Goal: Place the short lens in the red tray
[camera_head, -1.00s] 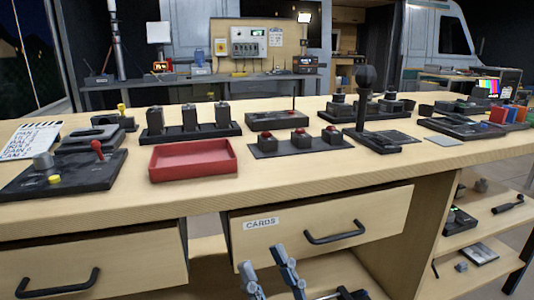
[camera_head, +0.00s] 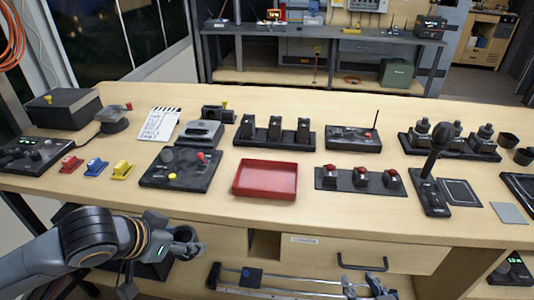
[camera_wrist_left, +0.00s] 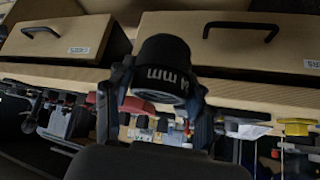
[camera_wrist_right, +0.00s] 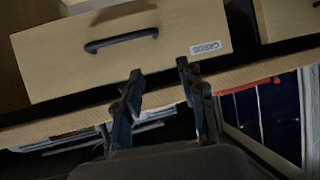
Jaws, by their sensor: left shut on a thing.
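The red tray (camera_head: 265,195) lies on the wooden table, flat and empty, near the front edge. My left gripper (camera_head: 187,246) is below and left of the tray, in front of the table edge. It is shut on a short black lens (camera_wrist_left: 163,62) with white "MM" lettering, upside down in the left wrist view. The lens sits between the two fingers (camera_wrist_left: 160,90). My right gripper (camera_wrist_right: 158,70) is open and empty in front of a drawer. It shows only partly at the bottom of the head view (camera_head: 370,288).
A black control panel (camera_head: 180,180) with knobs stands left of the tray. A panel of red buttons (camera_head: 360,180) stands to its right, and a black rack (camera_head: 275,137) behind it. A drawer (camera_head: 390,256) is below the table front. Table around the tray's front is bare.

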